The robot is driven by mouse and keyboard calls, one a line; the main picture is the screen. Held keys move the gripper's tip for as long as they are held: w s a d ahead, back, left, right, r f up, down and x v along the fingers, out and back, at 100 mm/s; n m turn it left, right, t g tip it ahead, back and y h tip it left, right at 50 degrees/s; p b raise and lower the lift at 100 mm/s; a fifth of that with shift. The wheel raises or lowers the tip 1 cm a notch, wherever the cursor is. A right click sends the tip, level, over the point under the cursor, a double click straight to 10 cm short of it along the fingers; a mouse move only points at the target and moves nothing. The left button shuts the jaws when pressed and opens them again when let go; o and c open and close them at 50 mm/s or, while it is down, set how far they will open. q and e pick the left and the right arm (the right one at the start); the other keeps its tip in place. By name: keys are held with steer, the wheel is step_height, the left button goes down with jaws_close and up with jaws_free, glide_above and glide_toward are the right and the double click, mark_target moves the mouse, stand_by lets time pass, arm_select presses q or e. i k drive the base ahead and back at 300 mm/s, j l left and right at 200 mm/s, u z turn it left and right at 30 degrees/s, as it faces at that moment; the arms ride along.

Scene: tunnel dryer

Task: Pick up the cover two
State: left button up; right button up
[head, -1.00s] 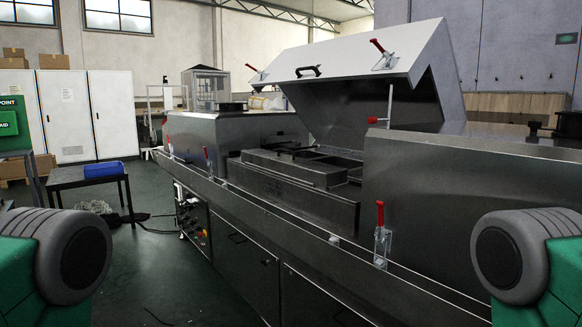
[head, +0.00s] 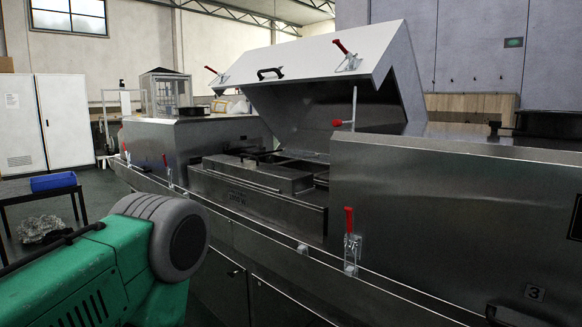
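A raised cover (head: 330,60) stands tilted open on the long steel machine. It has a black handle (head: 270,73) and red-handled clamps on its face. No number is readable on it, so I cannot tell whether it is cover two. Another closed steel section (head: 195,148) is on the left. My green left arm shows at the lower left, but its gripper is out of view. My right gripper is out of view too.
A clamp with a red handle (head: 348,220) stands upright on the machine's front ledge. A dark table (head: 40,192) with a blue tray (head: 53,182) is at the left. White cabinets (head: 65,120) stand behind it. The machine's long front edge runs across my front.

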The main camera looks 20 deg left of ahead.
mark_target(289, 181)
steer(key=i+j+z, duration=0.15)
steer(key=j, duration=0.25)
steer(key=i+j+z, duration=0.2)
steer(key=j, duration=0.15)
steer(key=i+j+z, duration=0.15)
steer(key=j, duration=0.3)
steer(key=i+j+z, duration=0.15)
steer(key=j, duration=0.25)
steer(key=j+z, duration=0.15)
steer(key=j, duration=0.3)
steer(key=i, duration=0.05)
